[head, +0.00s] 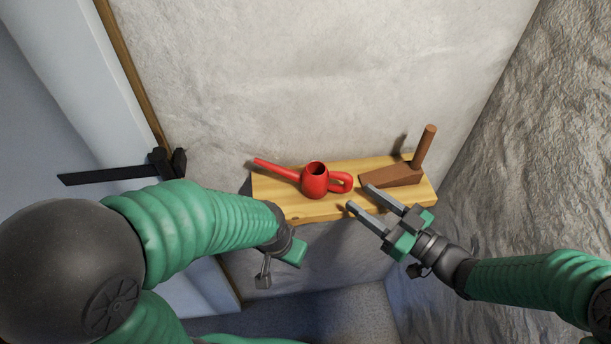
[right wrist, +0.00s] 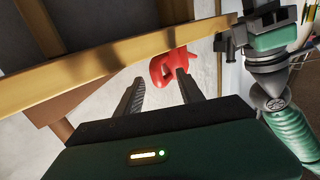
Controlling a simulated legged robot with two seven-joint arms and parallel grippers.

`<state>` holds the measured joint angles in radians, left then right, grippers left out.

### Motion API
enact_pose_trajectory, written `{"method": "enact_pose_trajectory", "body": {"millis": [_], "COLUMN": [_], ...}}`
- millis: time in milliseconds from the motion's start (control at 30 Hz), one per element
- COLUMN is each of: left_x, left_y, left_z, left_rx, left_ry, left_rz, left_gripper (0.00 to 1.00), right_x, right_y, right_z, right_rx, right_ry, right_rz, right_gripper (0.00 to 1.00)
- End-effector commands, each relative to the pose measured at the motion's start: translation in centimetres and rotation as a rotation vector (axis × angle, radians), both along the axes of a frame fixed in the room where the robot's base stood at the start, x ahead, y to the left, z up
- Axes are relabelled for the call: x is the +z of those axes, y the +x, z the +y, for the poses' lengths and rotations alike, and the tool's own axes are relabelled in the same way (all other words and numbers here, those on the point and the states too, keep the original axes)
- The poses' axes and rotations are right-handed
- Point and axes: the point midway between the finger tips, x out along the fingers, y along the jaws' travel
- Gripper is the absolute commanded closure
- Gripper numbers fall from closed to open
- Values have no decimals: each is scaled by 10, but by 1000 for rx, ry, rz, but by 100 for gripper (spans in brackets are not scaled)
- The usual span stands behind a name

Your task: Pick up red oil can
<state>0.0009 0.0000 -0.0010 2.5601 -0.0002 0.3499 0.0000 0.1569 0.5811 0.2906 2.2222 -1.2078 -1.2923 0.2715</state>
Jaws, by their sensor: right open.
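The red oil can (head: 314,182) sits upright on the wooden shelf (head: 290,212), its spout to the left and its loop handle to the right. My right gripper (head: 359,198) is open and empty, just right of the can's handle, with its fingers pointing towards it. In the right wrist view the red oil can (right wrist: 170,66) shows beyond the open fingertips (right wrist: 160,84), apart from them. My left gripper (head: 282,262) is below the shelf's front edge, left of the can; its fingers are partly hidden and their opening is unclear.
A brown wooden block with an upright handle (head: 395,177) stands on the shelf right of the can, close to my right fingers. A plaster wall (head: 300,80) is behind the shelf and a rough stone wall (head: 530,180) is at the right. A black bracket (head: 110,174) juts out at the left.

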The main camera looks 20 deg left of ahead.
Motion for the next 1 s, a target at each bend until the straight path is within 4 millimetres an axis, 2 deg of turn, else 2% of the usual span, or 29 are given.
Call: {"method": "enact_pose_trajectory", "body": {"millis": [167, 467, 700, 767, 1000], "left_x": [1, 5, 4, 4, 4], "left_y": [0, 0, 0, 0, 0], "left_z": [-1, -1, 0, 0, -1], "left_rx": [-2, -2, -1, -1, -2], "left_ry": [-1, -1, 0, 0, -1], "left_rz": [0, 0, 0, 0, 0], "left_gripper": [59, 59, 59, 59, 59], "right_x": [0, -1, -1, 0, 0], "right_y": [8, 25, 28, 27, 28], "right_z": [19, 73, 73, 71, 71], "right_rx": [-3, -1, -5, -4, -5], "right_ry": [1, -8, -5, -3, -4], "right_rz": [1, 1, 1, 0, 0], "right_gripper": [55, 55, 55, 60, 92]}}
